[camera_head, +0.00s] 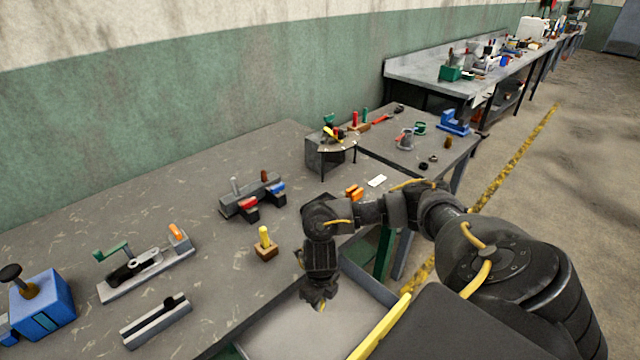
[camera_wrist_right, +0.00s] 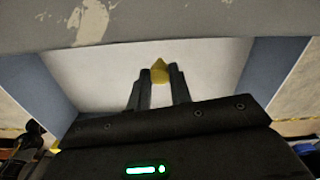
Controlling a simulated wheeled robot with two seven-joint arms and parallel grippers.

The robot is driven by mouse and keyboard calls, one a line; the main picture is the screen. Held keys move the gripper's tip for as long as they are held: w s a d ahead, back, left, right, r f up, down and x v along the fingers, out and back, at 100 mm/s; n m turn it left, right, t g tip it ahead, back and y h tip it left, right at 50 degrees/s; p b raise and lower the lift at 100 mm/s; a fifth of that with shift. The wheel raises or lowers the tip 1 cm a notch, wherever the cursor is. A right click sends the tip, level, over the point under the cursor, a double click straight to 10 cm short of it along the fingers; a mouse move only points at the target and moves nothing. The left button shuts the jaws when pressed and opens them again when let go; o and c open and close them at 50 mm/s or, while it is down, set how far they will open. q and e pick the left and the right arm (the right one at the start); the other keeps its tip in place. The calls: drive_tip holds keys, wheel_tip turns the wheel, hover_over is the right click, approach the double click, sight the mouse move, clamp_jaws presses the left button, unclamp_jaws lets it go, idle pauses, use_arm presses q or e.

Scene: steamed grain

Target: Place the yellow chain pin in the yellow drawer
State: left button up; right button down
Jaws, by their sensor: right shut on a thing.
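My right gripper (camera_head: 318,302) points down over the open drawer below the table's front edge. In the right wrist view its fingers are shut on a small yellow piece (camera_wrist_right: 159,70), which I take as the yellow chain pin; only its tip shows between them. The drawer has a yellow front edge (camera_head: 381,328), a pale floor and blue-grey side walls; in the right wrist view a side wall (camera_wrist_right: 272,68) shows. The pin is above the drawer's pale floor; I cannot tell how high. My left gripper is not in view.
A yellow peg in a wooden block (camera_head: 265,250) stands on the table near the drawer. A grey vise with red and blue parts (camera_head: 250,200), a metal rail (camera_head: 156,320) and a blue box (camera_head: 43,305) are on the table (camera_head: 190,210). The drawer floor in view looks clear.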

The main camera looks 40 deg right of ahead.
drive_tip(key=shift+f, duration=1.4)
drive_tip(key=shift+f, duration=0.15)
drive_tip(key=c, duration=1.3)
unclamp_jaws()
